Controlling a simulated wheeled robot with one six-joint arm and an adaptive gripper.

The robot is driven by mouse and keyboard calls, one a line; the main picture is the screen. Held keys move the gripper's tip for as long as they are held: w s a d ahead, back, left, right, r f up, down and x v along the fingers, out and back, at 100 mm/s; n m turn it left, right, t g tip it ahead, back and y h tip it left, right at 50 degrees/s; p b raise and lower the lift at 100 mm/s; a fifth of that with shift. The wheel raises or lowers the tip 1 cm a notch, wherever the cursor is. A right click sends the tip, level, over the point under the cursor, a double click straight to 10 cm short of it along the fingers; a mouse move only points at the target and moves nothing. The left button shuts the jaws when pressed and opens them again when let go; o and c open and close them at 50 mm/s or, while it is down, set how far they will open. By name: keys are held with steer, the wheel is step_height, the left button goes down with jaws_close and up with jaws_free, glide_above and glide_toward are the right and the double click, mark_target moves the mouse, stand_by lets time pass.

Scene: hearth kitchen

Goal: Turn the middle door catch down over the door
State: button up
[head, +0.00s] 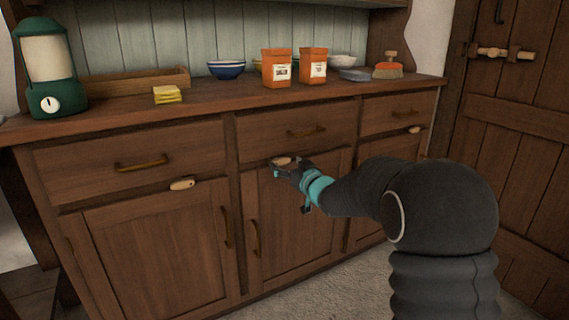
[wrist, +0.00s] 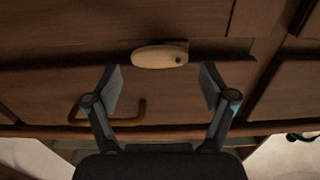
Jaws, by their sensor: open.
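The middle door catch (head: 281,160) is a small pale wooden piece lying about level, just under the middle drawer and above the middle door (head: 292,225). In the wrist view the catch (wrist: 157,57) lies lengthwise across the picture, with a dark pivot spot near its right end. My gripper (head: 284,172) is at the catch in the head view, partly covering it. In the wrist view my open gripper (wrist: 161,76) has one finger toward each end of the catch, with gaps and nothing held. Contact cannot be told.
A left catch (head: 182,184) and a right catch (head: 414,130) sit above the outer doors. A brass drawer handle (head: 306,131) is above the middle catch, and a door handle (head: 255,238) is below. Lantern (head: 48,65), bowls and orange packets (head: 277,68) stand on the counter.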

steer(key=shift+x, duration=0.95)
steer(key=c, duration=1.2)
steer(key=shift+o, duration=0.2)
